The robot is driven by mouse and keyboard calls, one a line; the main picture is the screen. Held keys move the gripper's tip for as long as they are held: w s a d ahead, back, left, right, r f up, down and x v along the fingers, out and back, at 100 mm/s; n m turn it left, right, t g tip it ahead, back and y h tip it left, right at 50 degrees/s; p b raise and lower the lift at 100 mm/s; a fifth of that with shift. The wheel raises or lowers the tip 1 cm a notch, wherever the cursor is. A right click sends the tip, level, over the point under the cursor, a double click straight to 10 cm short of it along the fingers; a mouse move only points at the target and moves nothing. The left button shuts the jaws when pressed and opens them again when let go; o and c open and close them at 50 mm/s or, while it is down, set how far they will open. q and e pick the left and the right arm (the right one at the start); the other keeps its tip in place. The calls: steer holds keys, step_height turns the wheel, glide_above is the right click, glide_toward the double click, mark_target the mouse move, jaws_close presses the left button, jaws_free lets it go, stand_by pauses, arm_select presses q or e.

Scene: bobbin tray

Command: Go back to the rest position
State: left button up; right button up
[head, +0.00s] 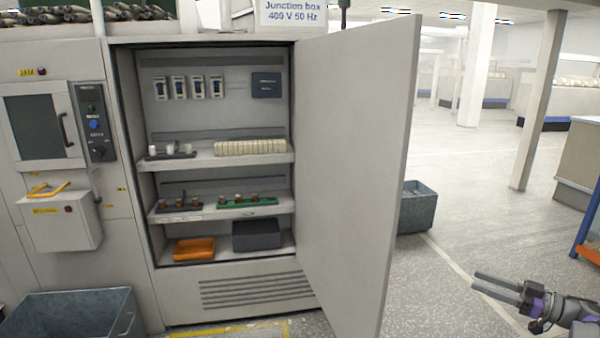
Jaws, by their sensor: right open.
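My right gripper (476,280) is at the lower right, over the floor, with its two fingers apart and nothing between them. It points left, toward the open cabinet door (355,170), and is clear of it. My left gripper is out of view. In the open cabinet, a green tray (262,202) with several brown bobbins stands on the middle shelf (225,215). A dark tray (160,211) with brown bobbins stands to its left. On the shelf above, a dark tray (185,155) holds a few white pieces beside a row of cream blocks (250,147).
An orange bin (194,249) and a dark grey box (256,235) sit at the cabinet bottom. A grey crate (417,207) stands behind the door, another grey bin (70,315) at lower left. An orange-and-blue frame (588,235) is at the right edge. Floor between is clear.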

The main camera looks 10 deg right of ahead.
steer(key=w+a+r+m+t+h+p, duration=0.2)
steer(key=w+a+r+m+t+h, duration=0.15)
steer(key=a+r+h, duration=0.4)
steer(key=w+a+r+m+t+h+p, duration=0.3)
steer(key=w+a+r+m+h, duration=0.25)
steer(key=r, duration=0.35)
arm_select(q)
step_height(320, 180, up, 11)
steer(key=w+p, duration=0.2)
steer(key=p, duration=0.3)
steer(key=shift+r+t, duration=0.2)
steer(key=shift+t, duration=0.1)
arm_select(e)
steer(key=s+a+f+g, duration=0.5)
steer(key=s+a+f, duration=0.2)
steer(key=s, duration=0.4)
steer(key=s+a+f+g, duration=0.4)
steer(key=s+a+f, duration=0.4)
steer(key=s+a, duration=0.2)
steer(key=s+a+f+g+y, duration=0.1)
steer(key=s+a+f+g, duration=0.4)
steer(key=s+a+f, duration=0.3)
steer(key=s, duration=0.3)
steer(key=shift+s+a+f+n+g, duration=0.2)
steer(key=shift+s+f+n+g, duration=0.05)
steer(key=shift+s+n+g, duration=0.15)
